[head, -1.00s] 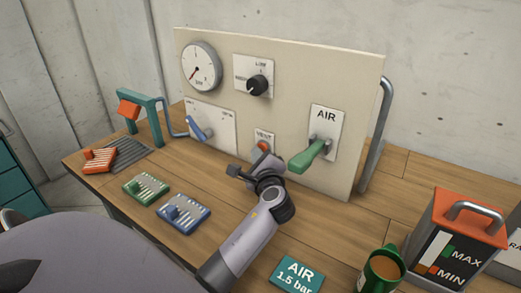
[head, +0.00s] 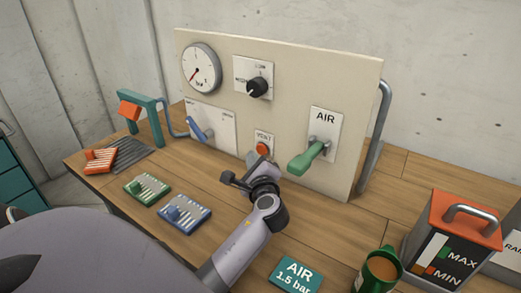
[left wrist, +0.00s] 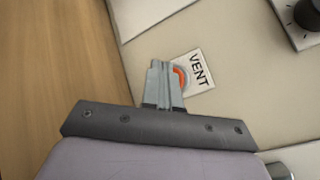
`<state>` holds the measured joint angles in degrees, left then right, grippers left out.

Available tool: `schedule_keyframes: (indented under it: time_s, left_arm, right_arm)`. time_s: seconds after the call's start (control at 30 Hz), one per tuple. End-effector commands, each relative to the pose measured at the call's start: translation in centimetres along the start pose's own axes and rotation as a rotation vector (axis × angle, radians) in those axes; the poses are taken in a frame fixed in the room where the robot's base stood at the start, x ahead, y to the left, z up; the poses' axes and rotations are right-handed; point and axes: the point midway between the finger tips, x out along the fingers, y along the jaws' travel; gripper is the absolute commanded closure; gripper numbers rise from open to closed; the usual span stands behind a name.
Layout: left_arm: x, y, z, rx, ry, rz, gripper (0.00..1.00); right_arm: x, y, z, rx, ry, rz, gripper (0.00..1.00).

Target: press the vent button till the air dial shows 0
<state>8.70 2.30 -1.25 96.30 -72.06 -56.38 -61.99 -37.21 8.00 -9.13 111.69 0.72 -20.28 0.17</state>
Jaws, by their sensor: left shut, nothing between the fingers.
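The vent button (head: 263,149) is a red-orange knob on a white plate low on the upright panel. In the left wrist view the vent button (left wrist: 180,76) is partly hidden behind my fingers. My left gripper (head: 262,167) is shut and empty, just below and in front of the button; it looks apart from it, though the exact gap is hard to tell. Its closed fingers (left wrist: 162,72) point at the panel beside the VENT label. The round dial (head: 201,68) at the panel's upper left has a red needle pointing lower left; its numbers are too small to read. My right gripper is not seen.
A green AIR lever (head: 307,157) sticks out right of the button, and a blue lever (head: 197,128) sits left. A black knob (head: 257,87) is above. A green mug (head: 379,272) and a red-topped box (head: 455,245) stand at front right.

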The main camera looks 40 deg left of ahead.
Motion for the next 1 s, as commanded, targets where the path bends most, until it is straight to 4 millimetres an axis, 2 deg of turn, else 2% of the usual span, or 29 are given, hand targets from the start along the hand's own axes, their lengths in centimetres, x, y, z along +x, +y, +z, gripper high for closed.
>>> schedule_keyframes:
  time_s: [0.43, 1.0]
  left_arm:
    - [-3.0, 2.0, 2.2, 0.000, 0.001, 0.001, 1.00]
    - [-3.2, 2.3, 2.3, 0.000, 0.000, 0.000, 1.00]
  right_arm:
    - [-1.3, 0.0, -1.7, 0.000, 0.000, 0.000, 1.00]
    - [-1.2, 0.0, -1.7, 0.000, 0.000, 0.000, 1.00]
